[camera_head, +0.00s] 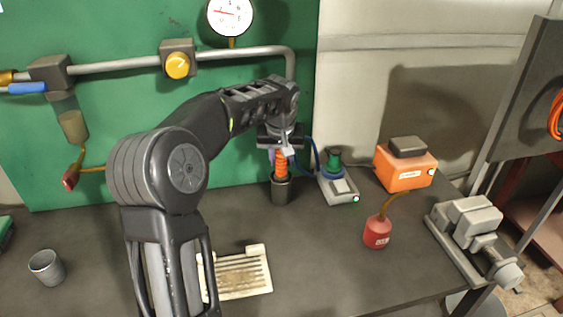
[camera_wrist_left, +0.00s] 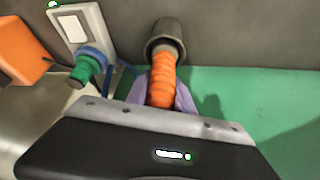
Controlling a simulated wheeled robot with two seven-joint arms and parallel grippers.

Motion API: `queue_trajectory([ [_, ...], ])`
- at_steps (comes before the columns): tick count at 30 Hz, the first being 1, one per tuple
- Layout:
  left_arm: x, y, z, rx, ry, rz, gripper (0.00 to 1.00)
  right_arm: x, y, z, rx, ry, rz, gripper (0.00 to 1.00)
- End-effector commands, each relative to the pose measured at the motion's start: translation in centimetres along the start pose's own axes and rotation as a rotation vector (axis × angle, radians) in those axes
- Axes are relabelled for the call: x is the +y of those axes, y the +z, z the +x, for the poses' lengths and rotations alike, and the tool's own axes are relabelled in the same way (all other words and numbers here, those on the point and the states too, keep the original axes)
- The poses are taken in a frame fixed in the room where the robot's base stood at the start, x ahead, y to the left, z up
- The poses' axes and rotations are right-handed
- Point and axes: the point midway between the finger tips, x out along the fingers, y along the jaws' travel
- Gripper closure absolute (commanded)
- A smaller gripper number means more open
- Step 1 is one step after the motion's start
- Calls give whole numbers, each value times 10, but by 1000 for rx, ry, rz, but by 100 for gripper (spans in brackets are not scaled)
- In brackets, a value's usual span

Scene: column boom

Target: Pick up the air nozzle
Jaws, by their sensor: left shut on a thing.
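The air nozzle, which I take to be the orange ribbed piece (camera_head: 281,164), stands upright with its lower end in the mouth of a dark cylindrical holder (camera_head: 281,191) on the bench. My left gripper (camera_head: 284,149) reaches it from above and is shut on its upper part. In the left wrist view the nozzle (camera_wrist_left: 163,82) sits between two pale lavender fingers, with the holder (camera_wrist_left: 164,38) beyond it. The gripper body hides its top end. My right gripper is not in view.
A grey device with a green knob (camera_head: 334,158) and blue hose stands close right of the holder. Further right are an orange box (camera_head: 405,168), a red bottle (camera_head: 377,231) and a grey vise-like machine (camera_head: 475,235). A slotted tray (camera_head: 240,276) and grey cup (camera_head: 46,267) lie nearer.

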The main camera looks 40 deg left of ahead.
Motion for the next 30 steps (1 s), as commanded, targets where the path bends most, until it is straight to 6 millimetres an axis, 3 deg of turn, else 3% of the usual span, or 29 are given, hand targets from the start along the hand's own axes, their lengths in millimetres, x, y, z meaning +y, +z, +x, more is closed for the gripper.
queue_trajectory([
  [11, 0, -13, -30, 4, 2, 0, 100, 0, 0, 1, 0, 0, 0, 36],
  [25, 1, -47, -112, 4, 3, 0, 100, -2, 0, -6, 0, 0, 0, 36],
  [30, 0, -12, -120, 3, 2, 2, 100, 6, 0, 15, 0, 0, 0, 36],
])
